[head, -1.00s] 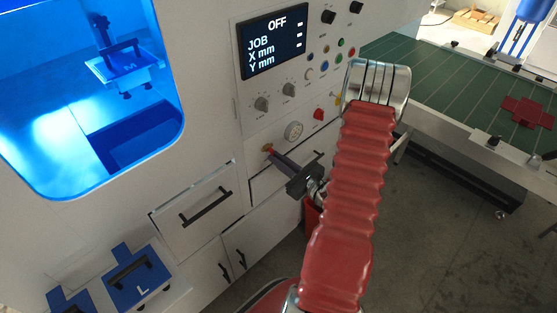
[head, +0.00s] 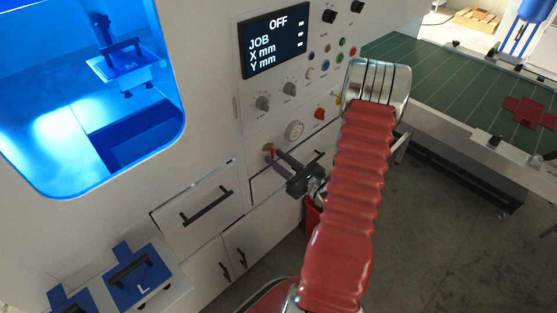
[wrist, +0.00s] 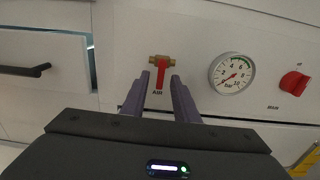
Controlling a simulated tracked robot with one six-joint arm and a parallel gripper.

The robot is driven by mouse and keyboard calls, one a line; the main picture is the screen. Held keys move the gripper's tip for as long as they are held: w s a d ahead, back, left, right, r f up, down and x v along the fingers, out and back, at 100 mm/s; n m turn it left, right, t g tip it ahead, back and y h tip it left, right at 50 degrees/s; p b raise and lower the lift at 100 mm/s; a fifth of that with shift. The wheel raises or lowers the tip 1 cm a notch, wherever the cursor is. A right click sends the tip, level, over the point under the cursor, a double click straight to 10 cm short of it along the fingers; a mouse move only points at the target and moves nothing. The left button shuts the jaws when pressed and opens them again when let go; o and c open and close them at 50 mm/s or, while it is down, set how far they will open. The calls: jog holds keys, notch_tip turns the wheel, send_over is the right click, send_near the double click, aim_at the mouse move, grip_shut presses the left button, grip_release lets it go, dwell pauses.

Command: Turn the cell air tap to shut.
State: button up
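The cell air tap (wrist: 162,72) is a brass valve with a red lever on the white panel, above the label AIR. In the wrist view its lever hangs straight down. In the head view the tap (head: 268,147) is small, just beyond my fingertips. My gripper (wrist: 160,77) is open, its two fingers pointing at the panel, one on each side of the lever with a gap. It also shows in the head view (head: 276,156). I cannot tell whether the fingertips reach as deep as the lever. Nothing is held.
A round pressure gauge (wrist: 232,73) and a red knob (wrist: 294,83) sit right of the tap. A drawer with a dark handle (wrist: 35,70) is to the left. The control screen (head: 275,42) above reads OFF. A green-topped table (head: 420,75) stands at right.

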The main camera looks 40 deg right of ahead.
jog(key=shift+s, duration=0.1)
jog(key=s, duration=1.3)
jog(key=shift+s+d, duration=0.2)
jog(key=shift+s, duration=0.1)
dwell(0.5)
